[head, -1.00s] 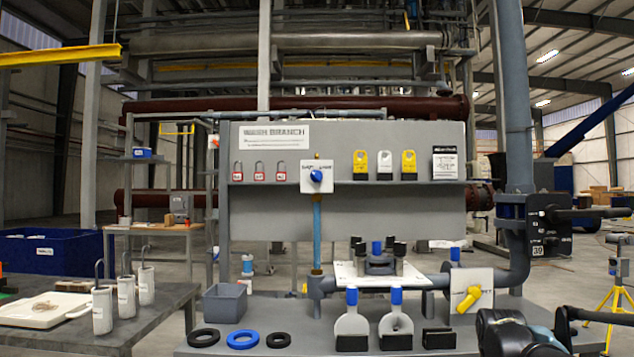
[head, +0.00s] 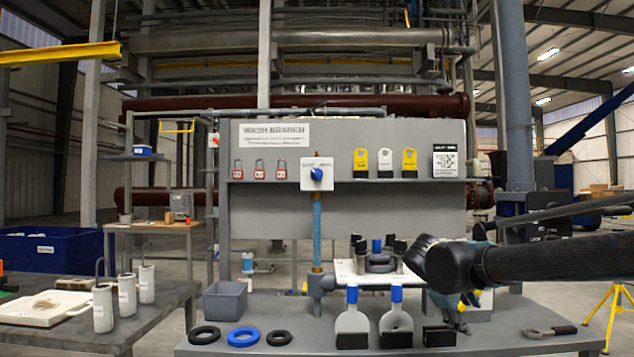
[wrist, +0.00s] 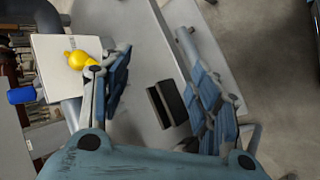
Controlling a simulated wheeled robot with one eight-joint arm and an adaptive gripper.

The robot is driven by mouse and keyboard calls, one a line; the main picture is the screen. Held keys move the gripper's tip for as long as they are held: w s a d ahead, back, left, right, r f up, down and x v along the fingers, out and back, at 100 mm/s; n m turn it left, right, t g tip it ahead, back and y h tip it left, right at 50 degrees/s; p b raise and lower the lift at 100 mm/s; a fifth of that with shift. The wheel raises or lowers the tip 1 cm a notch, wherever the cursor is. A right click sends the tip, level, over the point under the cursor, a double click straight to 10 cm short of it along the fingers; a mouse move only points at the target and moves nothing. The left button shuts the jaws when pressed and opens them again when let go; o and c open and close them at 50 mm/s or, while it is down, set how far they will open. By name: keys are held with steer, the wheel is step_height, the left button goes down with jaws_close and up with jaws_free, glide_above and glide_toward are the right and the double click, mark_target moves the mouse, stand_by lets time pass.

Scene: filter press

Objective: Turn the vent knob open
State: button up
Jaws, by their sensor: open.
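A blue knob (head: 317,174) sits on a white labelled plate (head: 309,186) on the grey panel, above a thin blue pipe; the small lettering is hard to read. A yellow knob (wrist: 78,60) on another white plate (wrist: 52,52) shows in the wrist view, beside my left finger; in the head view my arm mostly hides it. I cannot tell from the labels which is the vent knob. My gripper (head: 455,312) hangs over the bench's right side, with its fingers (wrist: 153,62) spread and nothing held between them.
Padlocks and tags line the shelf. The space before the blue knob is clear.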

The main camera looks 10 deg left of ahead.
steer(key=w+a+r+n+t, duration=0.45)
steer(key=w+a+r, duration=0.25)
steer(key=a+r, duration=0.4)
steer(key=n+t+y, duration=0.5)
steer(key=n+t, duration=0.5)
steer(key=n, duration=0.1)
glide_toward(316, 175)
steer(key=x, duration=0.9)
steer(key=shift+w+r, duration=0.15)
steer(key=shift+w, duration=0.2)
steer(key=shift+c, duration=0.3)
steer(key=c, duration=1)
